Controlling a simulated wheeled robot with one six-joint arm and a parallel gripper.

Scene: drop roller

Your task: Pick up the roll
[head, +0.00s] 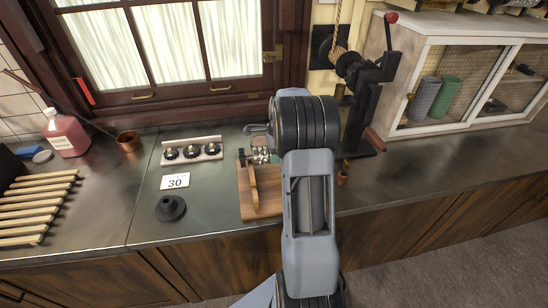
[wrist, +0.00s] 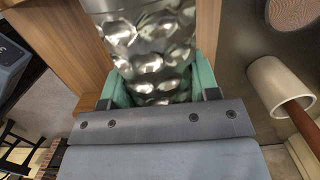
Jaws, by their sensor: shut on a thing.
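The roll (wrist: 152,45) is a shiny metal cylinder with a dimpled surface, in the upper middle of the wrist view. My gripper (wrist: 156,88) has its teal fingers on either side of the roll and is shut on it. Wooden parts of a stand (wrist: 58,35) flank the roll. In the head view the wooden stand (head: 262,203) is on the counter, partly behind my arm.
A knob panel (head: 191,150), a "30" card (head: 175,181) and a dark cone (head: 170,208) are to the left. Wooden slats (head: 38,205) lie at far left.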

